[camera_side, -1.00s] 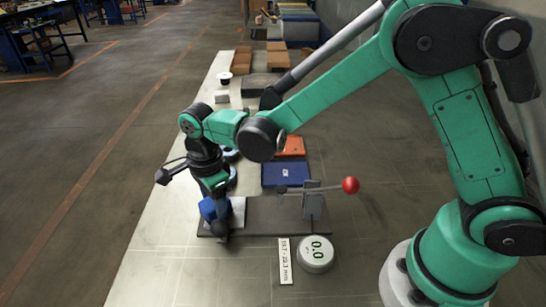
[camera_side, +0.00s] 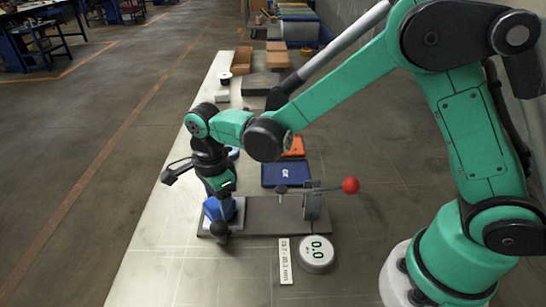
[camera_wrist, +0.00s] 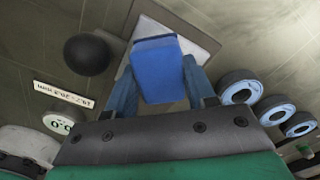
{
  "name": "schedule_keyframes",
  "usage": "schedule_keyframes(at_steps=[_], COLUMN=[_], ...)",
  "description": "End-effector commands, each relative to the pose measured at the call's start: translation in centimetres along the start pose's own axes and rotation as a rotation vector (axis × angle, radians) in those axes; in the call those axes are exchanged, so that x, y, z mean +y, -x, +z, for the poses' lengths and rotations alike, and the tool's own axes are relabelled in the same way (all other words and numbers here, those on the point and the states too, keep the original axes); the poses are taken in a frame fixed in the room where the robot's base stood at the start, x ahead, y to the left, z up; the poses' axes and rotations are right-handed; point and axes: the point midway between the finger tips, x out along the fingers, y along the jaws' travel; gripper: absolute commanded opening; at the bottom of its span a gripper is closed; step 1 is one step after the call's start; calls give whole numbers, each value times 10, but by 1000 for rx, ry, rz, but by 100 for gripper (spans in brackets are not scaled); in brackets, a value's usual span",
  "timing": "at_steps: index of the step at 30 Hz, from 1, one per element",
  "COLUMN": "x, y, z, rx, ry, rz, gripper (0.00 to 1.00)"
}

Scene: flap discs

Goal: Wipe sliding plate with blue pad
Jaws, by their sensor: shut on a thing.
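My gripper (camera_wrist: 160,88) is shut on the blue pad (camera_wrist: 155,66), with one finger on each side of it. In the side view the blue pad (camera_side: 211,209) is at the left end of a dark grey base (camera_side: 262,228). The pale sliding plate (camera_wrist: 203,40) lies under the pad, which hides much of it. The plate's pale edge (camera_side: 240,210) also shows in the side view. I cannot tell whether the pad presses on the plate. A black ball knob (camera_side: 219,229) stands close in front of the pad.
A clamp post (camera_side: 312,203) with a red-knobbed lever (camera_side: 350,185) stands on the base's right. A round gauge (camera_side: 316,253) reads 0.0 beside a label strip (camera_side: 286,261). Blue and orange trays (camera_side: 285,175) lie behind. Several blue-ringed discs (camera_wrist: 240,86) stand beside the plate.

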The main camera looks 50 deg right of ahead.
Motion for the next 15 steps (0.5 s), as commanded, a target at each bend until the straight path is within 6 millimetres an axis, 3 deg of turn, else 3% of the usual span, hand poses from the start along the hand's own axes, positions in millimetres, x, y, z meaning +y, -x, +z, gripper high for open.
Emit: schedule_keyframes(at_steps=[9, 15], x=[-18, -14], y=[1, 0], z=[23, 8], rx=[0, 0], ry=[1, -2], rz=[0, -2], gripper=[0, 0])
